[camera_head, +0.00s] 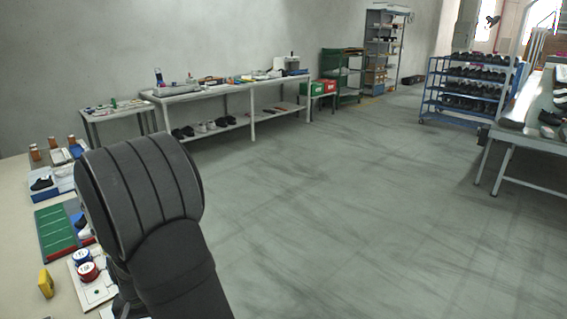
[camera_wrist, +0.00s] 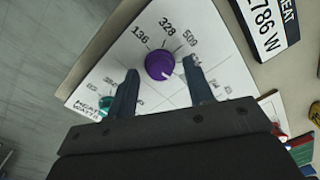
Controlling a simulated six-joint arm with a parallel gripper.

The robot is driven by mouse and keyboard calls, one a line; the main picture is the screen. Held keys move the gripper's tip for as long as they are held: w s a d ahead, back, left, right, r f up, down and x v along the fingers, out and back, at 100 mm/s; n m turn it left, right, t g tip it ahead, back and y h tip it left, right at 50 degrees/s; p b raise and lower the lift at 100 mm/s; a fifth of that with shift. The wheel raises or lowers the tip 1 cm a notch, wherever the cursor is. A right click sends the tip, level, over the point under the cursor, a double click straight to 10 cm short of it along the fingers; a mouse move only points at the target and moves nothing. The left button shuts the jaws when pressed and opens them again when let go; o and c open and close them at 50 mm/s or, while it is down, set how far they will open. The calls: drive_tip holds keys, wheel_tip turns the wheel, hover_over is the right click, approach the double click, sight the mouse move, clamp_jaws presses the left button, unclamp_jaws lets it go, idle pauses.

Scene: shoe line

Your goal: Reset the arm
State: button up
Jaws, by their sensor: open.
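In the wrist view my gripper (camera_wrist: 160,95) is open, its two dark fingers spread apart with nothing held between them. A white panel (camera_wrist: 125,72) printed with numbers and "HEAT WATTS" lies in front of the fingers. A purple knob (camera_wrist: 159,65) on the panel shows just beyond and between the fingertips. A teal knob (camera_wrist: 102,104) is partly hidden by the left finger. In the head view my dark arm covers the left foreground, and my gripper is hidden behind it.
In the head view the near table (camera_head: 22,240) holds a green tray (camera_head: 56,232), a yellow block (camera_head: 46,283), and red (camera_head: 88,272) and blue (camera_head: 81,256) round knobs. A plate reading "HEAT" (camera_wrist: 268,25) lies beside the panel. Open floor (camera_head: 340,200) spreads to the right.

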drive_tip(key=n, duration=1.3)
drive_tip(key=shift+h, duration=0.3)
